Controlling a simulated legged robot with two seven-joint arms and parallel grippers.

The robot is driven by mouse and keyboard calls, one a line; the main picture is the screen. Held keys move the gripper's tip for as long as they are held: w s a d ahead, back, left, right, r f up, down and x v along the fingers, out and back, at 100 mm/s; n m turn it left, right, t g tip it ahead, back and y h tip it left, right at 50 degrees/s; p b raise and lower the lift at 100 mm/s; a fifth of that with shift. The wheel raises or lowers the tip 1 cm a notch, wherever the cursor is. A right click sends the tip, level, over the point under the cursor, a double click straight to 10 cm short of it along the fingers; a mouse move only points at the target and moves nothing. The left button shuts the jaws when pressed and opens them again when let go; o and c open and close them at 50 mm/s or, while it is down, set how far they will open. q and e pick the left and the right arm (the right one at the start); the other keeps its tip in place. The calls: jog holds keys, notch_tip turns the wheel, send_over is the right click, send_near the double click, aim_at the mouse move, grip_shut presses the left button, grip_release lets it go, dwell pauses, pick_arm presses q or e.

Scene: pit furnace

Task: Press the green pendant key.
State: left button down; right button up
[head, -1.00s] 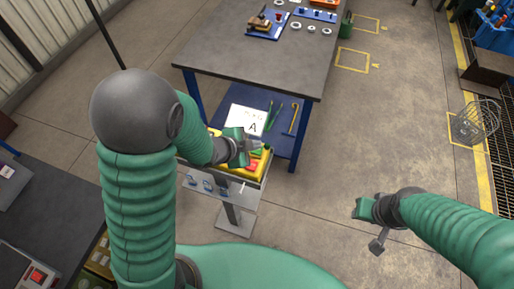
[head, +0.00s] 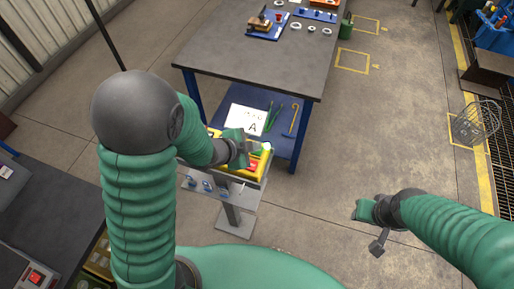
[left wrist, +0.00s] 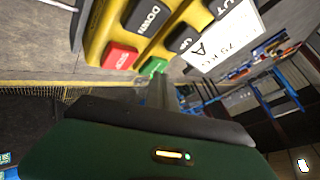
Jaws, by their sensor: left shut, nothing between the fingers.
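The yellow pendant (head: 264,166) lies on a small grey stand below my left arm. In the left wrist view the yellow pendant (left wrist: 97,32) shows black keys marked DOWN and UP, a red STOP key (left wrist: 121,57) and the green key (left wrist: 154,67). My left gripper (head: 243,151) is shut and empty over the pendant. In the left wrist view its fingertips (left wrist: 159,84) are right at the green key and partly cover it; I cannot tell whether they touch. My right gripper (head: 366,210) hangs over bare floor at the right, away from the pendant; its jaws are unclear.
A wire basket (head: 474,124) stands at the right. The floor between the bench and my right arm is clear.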

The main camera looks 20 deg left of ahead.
pick_arm(q)
jog(key=shift+a+r+p, duration=0.1)
jog(key=shift+r+p, duration=0.7)
jog(key=shift+r, duration=0.05)
jog(key=shift+r, duration=0.1)
notch_tip(320, 180, up, 5)
jog(key=p, duration=0.4)
jog(key=shift+p, duration=0.4)
